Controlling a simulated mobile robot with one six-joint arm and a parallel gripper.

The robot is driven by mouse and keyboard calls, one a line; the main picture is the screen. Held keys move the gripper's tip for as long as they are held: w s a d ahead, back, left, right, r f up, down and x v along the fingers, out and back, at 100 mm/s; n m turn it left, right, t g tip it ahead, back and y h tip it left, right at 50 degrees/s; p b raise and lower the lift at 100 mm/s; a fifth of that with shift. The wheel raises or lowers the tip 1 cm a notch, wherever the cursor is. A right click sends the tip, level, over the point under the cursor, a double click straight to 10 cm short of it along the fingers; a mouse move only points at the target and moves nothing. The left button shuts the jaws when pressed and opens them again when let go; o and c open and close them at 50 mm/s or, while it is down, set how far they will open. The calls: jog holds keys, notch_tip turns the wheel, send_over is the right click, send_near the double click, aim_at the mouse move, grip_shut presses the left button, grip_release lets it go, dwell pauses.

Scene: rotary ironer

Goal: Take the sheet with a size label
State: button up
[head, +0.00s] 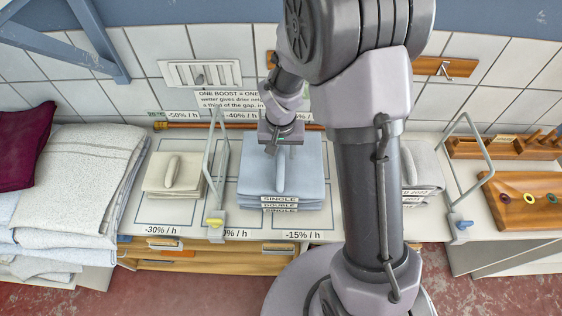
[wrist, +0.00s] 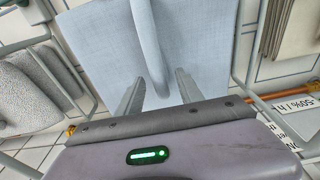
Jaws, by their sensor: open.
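A stack of folded light-blue sheets (head: 306,170) lies on the counter in the middle of the head view. Labels on its front edge (head: 292,204) read SINGLE, DOUBLE, SINGLE from top to bottom. An upright rounded fold (head: 280,178) stands on the top sheet. My gripper (head: 279,150) is over the back part of this stack, pointing down. In the wrist view its two fingers (wrist: 159,78) are apart, with the near end of the fold (wrist: 150,45) between them. I cannot tell whether they touch it. My arm hides part of the counter to the right.
A beige stack (head: 160,180) lies left, and a grey stack with dated labels (head: 424,170) lies right, partly behind my arm. Metal frames (head: 214,150) stand between places. White towels (head: 75,180) and a maroon cloth (head: 22,145) are far left. A wooden board (head: 525,208) lies far right.

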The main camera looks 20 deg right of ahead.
jog(key=shift+s+r, duration=0.1)
jog(key=shift+c, duration=0.4)
grip_shut()
dwell(0.8)
